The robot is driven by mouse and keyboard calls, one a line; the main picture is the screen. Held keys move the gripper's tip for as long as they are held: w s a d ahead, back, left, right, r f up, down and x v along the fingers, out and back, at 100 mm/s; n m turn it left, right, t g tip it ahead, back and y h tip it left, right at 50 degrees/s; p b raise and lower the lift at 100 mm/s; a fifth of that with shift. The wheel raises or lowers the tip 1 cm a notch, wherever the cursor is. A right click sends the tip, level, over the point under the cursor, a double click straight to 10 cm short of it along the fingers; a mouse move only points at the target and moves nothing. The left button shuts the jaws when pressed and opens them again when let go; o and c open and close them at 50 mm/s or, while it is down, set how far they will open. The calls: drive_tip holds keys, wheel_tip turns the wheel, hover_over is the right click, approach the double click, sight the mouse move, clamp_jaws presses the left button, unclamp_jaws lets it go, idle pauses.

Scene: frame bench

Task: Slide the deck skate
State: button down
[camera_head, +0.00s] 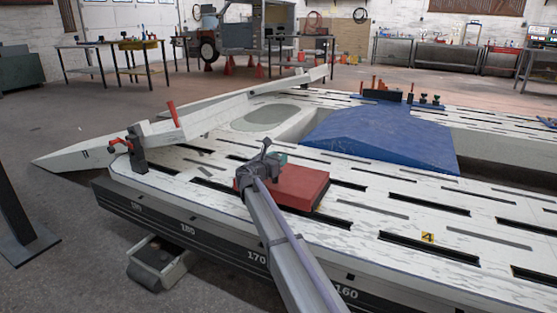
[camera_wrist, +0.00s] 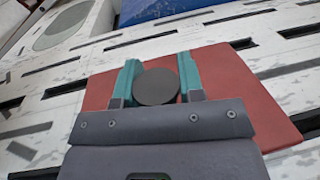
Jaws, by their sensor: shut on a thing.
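The deck skate is a flat red block (camera_head: 298,186) lying on the slotted white bench deck (camera_head: 410,228). It also shows in the wrist view (camera_wrist: 240,88), below my gripper. A round dark grey knob (camera_wrist: 157,87) stands on top of the red block. My gripper (camera_wrist: 157,80) has teal fingers, one on each side of the knob, and is shut on it. In the head view my gripper (camera_head: 272,160) is at the block's left end, and my arm hides part of the near side.
A blue cover (camera_head: 380,138) lies behind the block. A pale rail beam (camera_head: 190,122) with a red-handled clamp (camera_head: 136,150) stands at the left. Dark slots run along the deck. A yellow marker (camera_head: 428,237) lies at the right, with open deck around it.

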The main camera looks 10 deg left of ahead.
idle(0.3)
drive_tip(key=c, duration=0.9)
unclamp_jaws()
drive_tip(key=v, duration=1.1)
